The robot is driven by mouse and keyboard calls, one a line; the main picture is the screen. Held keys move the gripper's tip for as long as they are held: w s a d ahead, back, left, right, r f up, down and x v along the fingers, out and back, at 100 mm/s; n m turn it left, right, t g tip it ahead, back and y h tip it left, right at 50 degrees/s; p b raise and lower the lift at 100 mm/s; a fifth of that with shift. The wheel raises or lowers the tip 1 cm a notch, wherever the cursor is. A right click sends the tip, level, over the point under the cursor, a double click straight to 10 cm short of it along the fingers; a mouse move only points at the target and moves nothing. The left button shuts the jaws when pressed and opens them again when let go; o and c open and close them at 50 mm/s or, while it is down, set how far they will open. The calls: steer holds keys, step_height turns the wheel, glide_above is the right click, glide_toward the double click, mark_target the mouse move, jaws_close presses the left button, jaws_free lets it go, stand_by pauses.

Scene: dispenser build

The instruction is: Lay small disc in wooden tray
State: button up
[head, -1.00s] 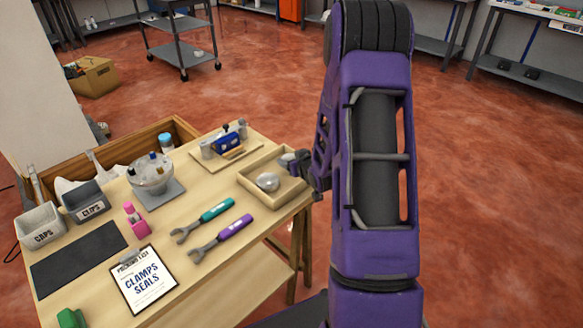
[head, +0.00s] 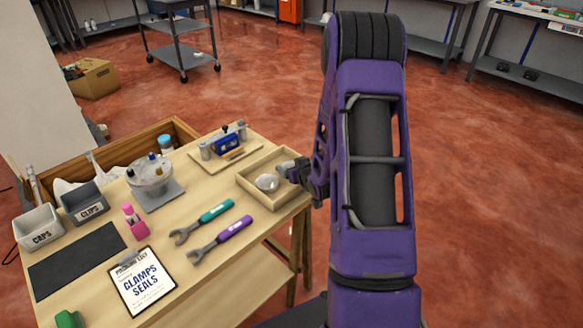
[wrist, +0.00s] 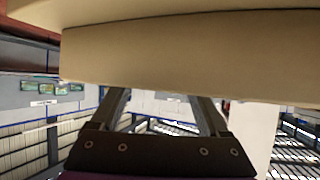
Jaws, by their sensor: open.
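The wooden tray (head: 250,193) is a shallow pale box at the right end of the workbench. A rounded, pale silvery piece (head: 267,183) lies inside it, probably the small disc; its exact shape is hard to make out. My gripper (head: 288,170) is at the tray's right side, close to the piece but apparently apart from it. In the wrist view the two fingers (wrist: 162,100) are spread with nothing seen between them. A broad tan surface, probably the tray's wall (wrist: 190,55), fills the top and hides the fingertips.
A round dispenser (head: 152,175) on a grey base stands left of the tray. A teal wrench (head: 213,211) and purple wrench (head: 232,230) lie in front. A blue device (head: 227,145) on a board stands behind. Open floor lies right of the bench.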

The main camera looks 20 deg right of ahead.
steer(key=p+v, duration=0.1)
steer(key=v, duration=1.1)
steer(key=shift+a, duration=0.1)
